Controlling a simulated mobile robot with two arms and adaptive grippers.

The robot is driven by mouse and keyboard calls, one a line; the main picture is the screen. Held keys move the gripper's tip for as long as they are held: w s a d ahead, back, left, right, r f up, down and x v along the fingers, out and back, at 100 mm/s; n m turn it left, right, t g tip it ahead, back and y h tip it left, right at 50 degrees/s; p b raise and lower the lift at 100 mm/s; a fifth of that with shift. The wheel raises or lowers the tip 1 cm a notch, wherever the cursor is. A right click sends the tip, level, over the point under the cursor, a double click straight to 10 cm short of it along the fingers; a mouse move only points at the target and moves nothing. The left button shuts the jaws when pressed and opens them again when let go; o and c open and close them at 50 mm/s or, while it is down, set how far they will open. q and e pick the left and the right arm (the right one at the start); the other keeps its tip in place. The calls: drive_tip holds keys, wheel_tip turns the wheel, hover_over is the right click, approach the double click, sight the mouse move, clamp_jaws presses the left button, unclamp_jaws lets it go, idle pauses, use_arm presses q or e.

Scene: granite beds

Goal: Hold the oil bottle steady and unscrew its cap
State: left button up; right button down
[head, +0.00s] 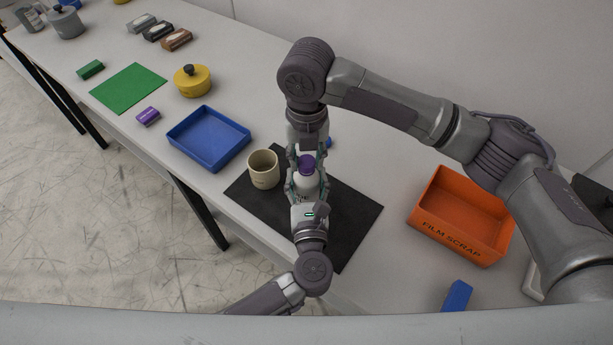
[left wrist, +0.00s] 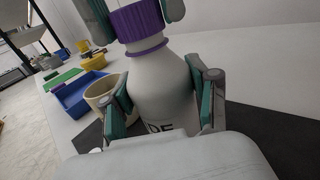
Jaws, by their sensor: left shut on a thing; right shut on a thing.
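The oil bottle (head: 306,187) is white with a purple cap (head: 307,162) and stands upright on the black mat (head: 350,215). My left gripper (head: 307,190) is shut on the bottle's body from the near side. In the left wrist view its fingers press both sides of the bottle (left wrist: 163,85), and dark lettering is partly hidden low on the body. My right gripper (head: 307,158) comes from the far side and is shut on the cap. The ribbed cap (left wrist: 138,20) sits at the bottle's neck, above a thin purple ring (left wrist: 147,49).
A beige cup (head: 263,169) stands close left of the bottle. A blue tray (head: 209,138) lies farther left, and an orange FILM SCRAP bin (head: 462,215) is at right. A blue block (head: 457,296) lies near the front edge. The mat's right part is clear.

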drive_tip(key=shift+r, duration=1.5)
drive_tip(key=shift+r, duration=1.9)
use_arm(q)
drive_tip(key=o, duration=1.4)
drive_tip(key=shift+c, duration=0.2)
drive_tip(key=s, duration=1.2)
drive_tip(key=shift+d, duration=0.35)
